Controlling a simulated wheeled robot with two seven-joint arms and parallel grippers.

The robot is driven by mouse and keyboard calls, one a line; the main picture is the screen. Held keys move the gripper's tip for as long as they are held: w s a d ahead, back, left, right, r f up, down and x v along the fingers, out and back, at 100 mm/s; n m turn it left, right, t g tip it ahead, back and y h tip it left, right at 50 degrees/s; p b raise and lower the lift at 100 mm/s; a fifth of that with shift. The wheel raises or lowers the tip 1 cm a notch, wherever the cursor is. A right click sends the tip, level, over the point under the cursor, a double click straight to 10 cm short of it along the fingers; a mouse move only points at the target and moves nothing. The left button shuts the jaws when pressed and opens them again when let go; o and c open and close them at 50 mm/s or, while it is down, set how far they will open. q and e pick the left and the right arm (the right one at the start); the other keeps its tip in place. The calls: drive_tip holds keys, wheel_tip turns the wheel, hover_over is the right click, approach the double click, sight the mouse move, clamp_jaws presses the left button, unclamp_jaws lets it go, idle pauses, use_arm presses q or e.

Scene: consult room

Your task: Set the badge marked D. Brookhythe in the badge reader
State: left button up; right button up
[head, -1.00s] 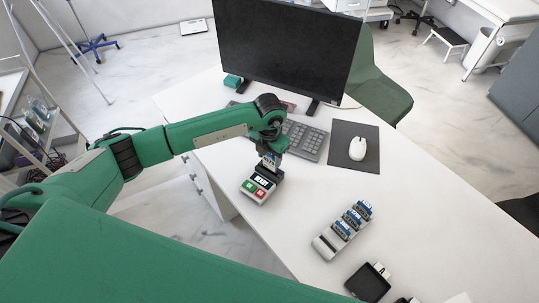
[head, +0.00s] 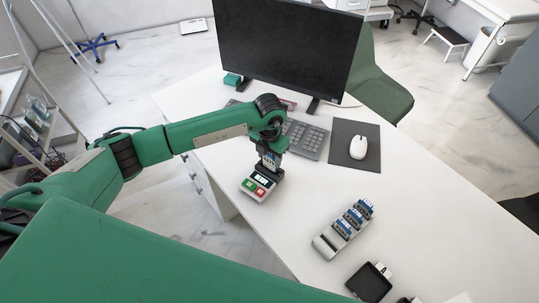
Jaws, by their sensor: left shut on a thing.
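My left gripper (head: 270,172) points down over the back of the badge reader and is shut on a badge (head: 269,159). The badge is blue and white, and its name is too small to read. The badge reader (head: 257,187) is a light grey box with a dark display and a green and a red key, standing on the desk near its left front edge. The badge's lower end is at the reader's back part; I cannot tell whether it sits in a slot. My right gripper is not in view.
A grey rack (head: 329,243) with several blue-and-white badges stands on the desk (head: 420,215) to the right. A black tray (head: 370,281) lies near the front. A monitor (head: 286,45), keyboard (head: 305,138) and mouse (head: 358,148) are behind. Desk between reader and rack is clear.

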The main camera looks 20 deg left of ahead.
sight(270, 169)
use_arm(q)
drive_tip(key=shift+f+b, duration=0.5)
drive_tip(key=shift+f, duration=0.05)
drive_tip(key=shift+f, duration=0.2)
idle(0.4)
drive_tip(key=shift+f+b, duration=0.75)
drive_tip(key=shift+b, duration=0.1)
idle(0.3)
drive_tip(key=o, duration=1.3)
